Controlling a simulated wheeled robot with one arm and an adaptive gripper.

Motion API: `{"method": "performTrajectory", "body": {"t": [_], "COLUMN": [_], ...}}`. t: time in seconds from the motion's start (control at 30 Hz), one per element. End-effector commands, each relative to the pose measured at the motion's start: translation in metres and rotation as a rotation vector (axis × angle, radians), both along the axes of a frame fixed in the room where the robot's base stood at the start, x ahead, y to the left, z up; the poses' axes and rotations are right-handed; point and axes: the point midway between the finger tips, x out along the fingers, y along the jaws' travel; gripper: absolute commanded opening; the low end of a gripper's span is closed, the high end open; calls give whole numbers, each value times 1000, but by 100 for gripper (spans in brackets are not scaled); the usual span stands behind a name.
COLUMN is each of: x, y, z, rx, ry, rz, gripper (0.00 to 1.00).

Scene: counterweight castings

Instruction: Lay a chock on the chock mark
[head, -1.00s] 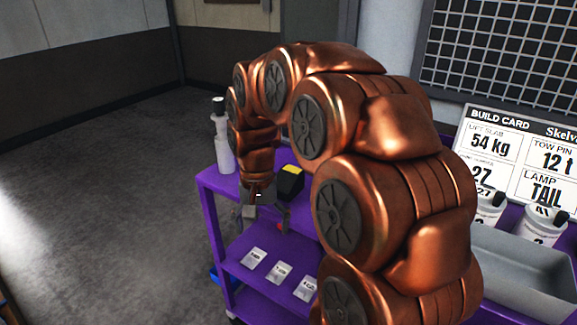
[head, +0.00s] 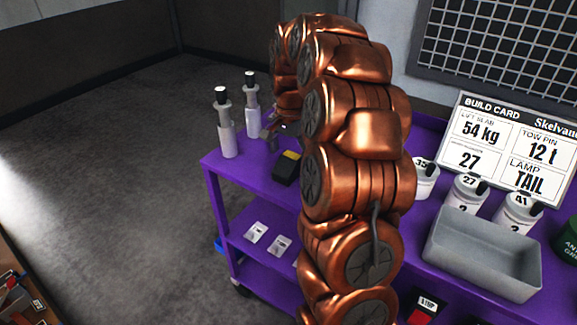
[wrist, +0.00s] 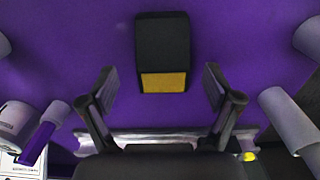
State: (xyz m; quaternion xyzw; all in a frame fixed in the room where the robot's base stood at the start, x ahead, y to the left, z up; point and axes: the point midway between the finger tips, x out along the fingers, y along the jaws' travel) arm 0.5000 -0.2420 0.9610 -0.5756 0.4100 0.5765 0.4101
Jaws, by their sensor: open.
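A black chock with a yellow end face (head: 287,167) lies on the top of the purple cart (head: 222,163), towards its left end. In the wrist view the chock (wrist: 162,48) is upper middle, its yellow end towards my gripper. My gripper (wrist: 160,76) is open, with one finger to each side of the chock's line and nothing held. In the head view my gripper (head: 275,128) is partly hidden behind my arm, above the cart top near the chock. I cannot make out a chock mark in either view.
Two pale bottles with black tops (head: 226,125) (head: 252,100) stand on the cart's left end. Numbered white canisters (head: 467,192), a grey tray (head: 480,255) and a build card (head: 510,148) are at the right. White cards (head: 257,232) lie on the lower shelf.

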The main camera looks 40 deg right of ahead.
Motion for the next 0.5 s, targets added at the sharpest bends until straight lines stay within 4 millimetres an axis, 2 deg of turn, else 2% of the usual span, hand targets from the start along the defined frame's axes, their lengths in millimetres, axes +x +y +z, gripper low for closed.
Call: {"method": "performTrajectory", "body": {"t": [0.17,0.4,0.5], "x": [1,2,4], "y": [0,1,0], "z": [-13,-45,-50], "rx": [1,2,-2], "ry": [1,4,-2], "rz": [1,0,1], "gripper": [90,90,90]}}
